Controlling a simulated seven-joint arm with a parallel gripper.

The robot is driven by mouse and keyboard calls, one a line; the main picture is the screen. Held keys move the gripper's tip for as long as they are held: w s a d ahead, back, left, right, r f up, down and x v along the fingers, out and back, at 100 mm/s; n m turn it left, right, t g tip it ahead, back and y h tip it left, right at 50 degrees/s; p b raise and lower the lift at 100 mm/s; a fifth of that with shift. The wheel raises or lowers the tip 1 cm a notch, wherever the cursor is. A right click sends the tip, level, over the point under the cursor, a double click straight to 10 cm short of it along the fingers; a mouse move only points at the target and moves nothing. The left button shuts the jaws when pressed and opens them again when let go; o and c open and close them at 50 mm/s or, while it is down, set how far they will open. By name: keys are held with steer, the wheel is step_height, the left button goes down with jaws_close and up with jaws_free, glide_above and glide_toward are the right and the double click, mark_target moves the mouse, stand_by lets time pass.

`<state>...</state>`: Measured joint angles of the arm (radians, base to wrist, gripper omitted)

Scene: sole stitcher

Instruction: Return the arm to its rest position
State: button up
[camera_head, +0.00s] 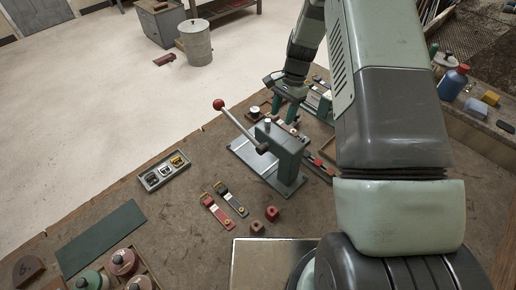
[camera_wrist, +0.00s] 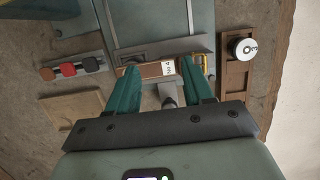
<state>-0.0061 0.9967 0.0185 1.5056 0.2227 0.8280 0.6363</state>
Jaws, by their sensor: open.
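My gripper (camera_head: 287,108) hangs over the far side of the workbench (camera_head: 160,220), behind the green bench press with its long lever (camera_head: 240,125). The lever ends in a red knob (camera_head: 218,104) and leans up to the left. In the wrist view my gripper (camera_wrist: 160,67) has its two green fingers spread apart, with nothing clamped between them. Beyond the fingertips lies a wood-coloured block with a white label (camera_wrist: 153,70), in a grey holder. Whether the fingertips touch it I cannot tell. My arm hides part of the bench's right side.
A blue bottle (camera_head: 453,83) stands right. In the wrist view, a brown wooden holder (camera_wrist: 236,80) sits right.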

steer(key=shift+s+a, duration=1.6)
steer(key=shift+s, duration=0.05)
steer(key=s+d+r+n+t, duration=0.2)
steer(key=s+r, duration=0.2)
steer(key=r, duration=0.9)
steer(key=s+d+r+n+t, duration=0.1)
steer(key=s+r+n, duration=0.15)
steer(key=r, duration=0.95)
steer(key=s+d+r+n+t, duration=0.1)
steer(key=s+r, duration=0.2)
steer(key=s, duration=0.4)
steer(key=s+d+r+n+t+h, duration=0.1)
steer(key=s+d+r+n+t, duration=0.1)
steer(key=s+r, duration=0.2)
steer(key=s+d+r+n+t+h, duration=0.1)
steer(key=s+r, duration=0.3)
steer(key=s, duration=0.6)
steer(key=shift+s+d+n+t, duration=0.2)
steer(key=shift+s+n+t, duration=0.1)
steer(key=shift+n, duration=0.15)
steer(key=shift+r, duration=0.1)
